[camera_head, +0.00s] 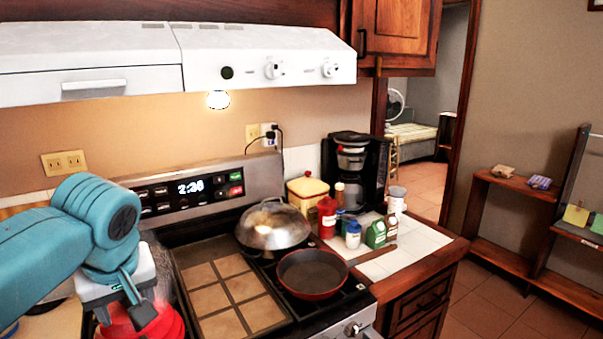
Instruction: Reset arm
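My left arm comes in from the left, teal with a white wrist part. A red object (148,324) shows right below and against the gripper end, cut off by the bottom edge. I cannot tell whether the gripper touches or holds it, and the fingertips are not clear. My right arm and gripper are not in view.
The stove (228,298) carries a domed metal lid (272,226) and a red-rimmed pan (312,273). A coffee maker (352,168) and several bottles stand on the tiled counter (420,240). A white range hood (250,60) hangs above. Wooden shelves (510,225) stand at the right.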

